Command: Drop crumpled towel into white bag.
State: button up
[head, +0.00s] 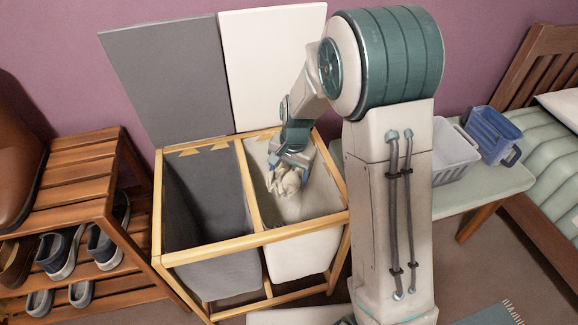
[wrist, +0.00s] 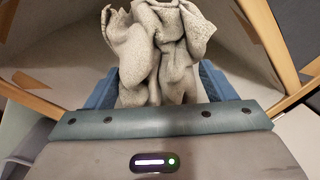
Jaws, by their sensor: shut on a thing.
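The crumpled towel (head: 287,180) is pale beige and bunched up. My gripper (head: 290,162) is shut on it and points down over the white bag (head: 308,250), the right compartment of a wooden-framed hamper. In the head view the towel hangs at about the level of the bag's mouth, inside its opening. The wrist view shows the towel (wrist: 158,50) bunched between the blue fingers (wrist: 165,88), with pale bag fabric behind it. The bag's bottom is hidden in the head view.
A grey bag (head: 205,210) hangs in the left compartment, beside a wooden divider. Grey and white lids stand raised behind. A shoe rack (head: 75,180) is at left; a bench (head: 470,190) with a grey basket (head: 455,150) and a blue basket (head: 492,135) is at right.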

jog(key=o, duration=1.1)
jog(key=r+p, duration=0.1)
jog(key=r, duration=0.3)
jog(key=d+r+p, duration=0.1)
jog(key=r, duration=0.4)
jog(key=r+p, duration=0.1)
jog(key=r, duration=0.4)
jog(key=shift+s+d, duration=0.2)
jog(key=shift+s, duration=0.2)
jog(key=shift+f, duration=0.1)
jog(key=s+d+r+n+p, duration=0.2)
jog(key=s+d+r+p, duration=0.1)
jog(key=s+r+p, duration=0.3)
jog(key=s+d+r+n+t+p, duration=0.1)
jog(key=s+d+r+n+p, duration=0.1)
jog(key=s+r+p, duration=0.4)
jog(key=s+d+r+n+t+h+p, duration=0.1)
jog(key=s+d+r+p, duration=0.3)
jog(key=s+r+p, duration=0.2)
jog(key=shift+s+r+n, duration=0.15)
jog(key=shift+s+r, duration=0.25)
jog(key=shift+r, duration=0.3)
jog(key=shift+s+r+n, duration=0.1)
jog(key=shift+s+r, duration=0.3)
jog(key=shift+r, duration=0.25)
jog(key=shift+s+r+n, duration=0.15)
jog(key=shift+s+r, duration=0.25)
jog(key=shift+r, duration=0.3)
